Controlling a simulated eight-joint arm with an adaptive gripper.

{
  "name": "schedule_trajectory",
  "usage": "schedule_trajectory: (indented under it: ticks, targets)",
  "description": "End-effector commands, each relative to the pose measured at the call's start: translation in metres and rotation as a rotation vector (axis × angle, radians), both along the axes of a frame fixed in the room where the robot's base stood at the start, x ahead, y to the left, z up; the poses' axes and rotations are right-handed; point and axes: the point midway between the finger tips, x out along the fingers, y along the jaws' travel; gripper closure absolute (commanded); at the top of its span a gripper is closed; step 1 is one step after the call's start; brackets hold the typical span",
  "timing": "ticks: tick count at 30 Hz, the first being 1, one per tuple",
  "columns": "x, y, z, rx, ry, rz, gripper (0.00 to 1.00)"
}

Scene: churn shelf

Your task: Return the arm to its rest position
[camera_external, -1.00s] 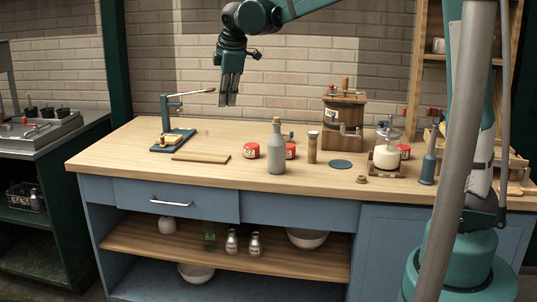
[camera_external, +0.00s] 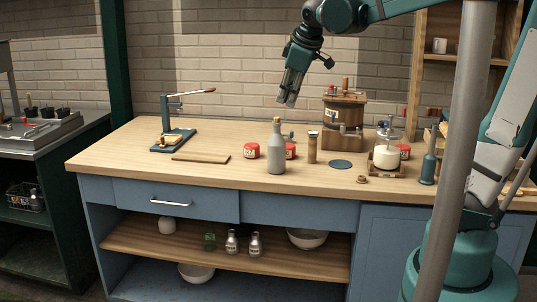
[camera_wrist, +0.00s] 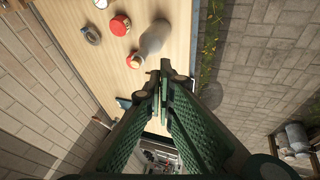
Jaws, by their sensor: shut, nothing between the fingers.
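My gripper (camera_external: 286,98) hangs in the air above the back of the wooden worktop (camera_external: 135,150), tilted with its fingers pointing down and left. It is shut and holds nothing. In the wrist view my gripper (camera_wrist: 163,75) shows its green fingers meeting at the tips. Below it stand a grey bottle (camera_external: 275,150) and red-labelled jars (camera_external: 250,151). The bottle also shows in the wrist view (camera_wrist: 154,40), just beyond the fingertips and apart from them.
A wooden churn box (camera_external: 343,115) stands at the back right. A lidded glass jar (camera_external: 387,153) sits in front of it. A lever press (camera_external: 174,135) and a board (camera_external: 200,157) are at left. A grey pole (camera_external: 463,130) crosses the right side. The air above the worktop's left half is clear.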

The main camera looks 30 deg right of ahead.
Motion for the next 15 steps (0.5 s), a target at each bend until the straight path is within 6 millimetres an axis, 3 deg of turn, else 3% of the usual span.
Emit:
schedule_trajectory:
  ticks: [15]
  targets:
    - [-0.092,-0.044,-0.021,0.153,-0.062,-0.252,1.0]
